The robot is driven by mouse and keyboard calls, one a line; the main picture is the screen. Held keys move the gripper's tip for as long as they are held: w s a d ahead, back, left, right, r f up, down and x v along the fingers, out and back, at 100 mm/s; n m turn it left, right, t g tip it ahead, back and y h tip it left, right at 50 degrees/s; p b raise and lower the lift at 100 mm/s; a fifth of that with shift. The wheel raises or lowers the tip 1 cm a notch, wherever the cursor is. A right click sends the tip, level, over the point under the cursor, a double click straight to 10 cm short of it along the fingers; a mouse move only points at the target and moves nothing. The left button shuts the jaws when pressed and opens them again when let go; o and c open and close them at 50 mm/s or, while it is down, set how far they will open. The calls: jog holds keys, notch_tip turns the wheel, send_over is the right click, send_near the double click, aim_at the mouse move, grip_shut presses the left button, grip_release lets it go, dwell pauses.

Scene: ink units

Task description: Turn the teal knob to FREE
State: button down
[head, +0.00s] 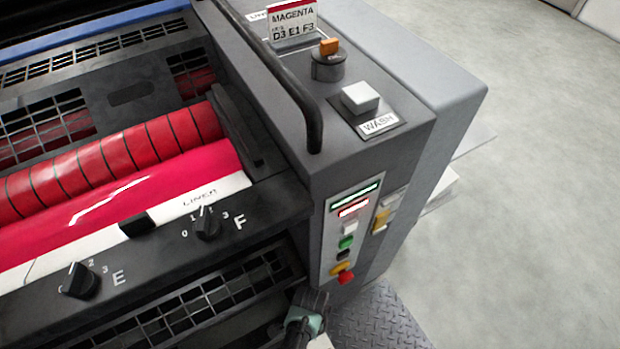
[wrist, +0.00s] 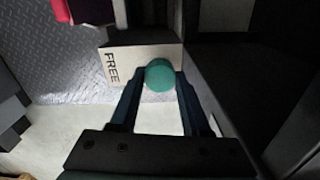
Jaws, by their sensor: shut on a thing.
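The teal knob (wrist: 160,76) shows in the wrist view as a round teal end between my fingertips, in front of a pale plate (wrist: 145,56). The word FREE (wrist: 112,68) is printed sideways on the plate, to the left of the knob. My gripper (wrist: 159,80) is shut on the knob, with one dark finger on each side. Any pointer mark on the knob is not visible. In the head view my gripper (head: 304,324) is low at the bottom, partly cut off, with a teal patch showing there.
A button panel (head: 350,235) with several coloured buttons is above my gripper in the head view. Black knobs E (head: 79,281) and F (head: 208,224) sit on the dark rail to the left. A chequered metal step (head: 375,318) lies to the right.

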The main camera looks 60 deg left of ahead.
jog(key=shift+m, duration=0.3)
jog(key=shift+c, duration=1.8)
grip_release()
notch_tip(320, 180, up, 13)
jog(key=p, duration=0.4)
jog(key=shift+p, duration=0.3)
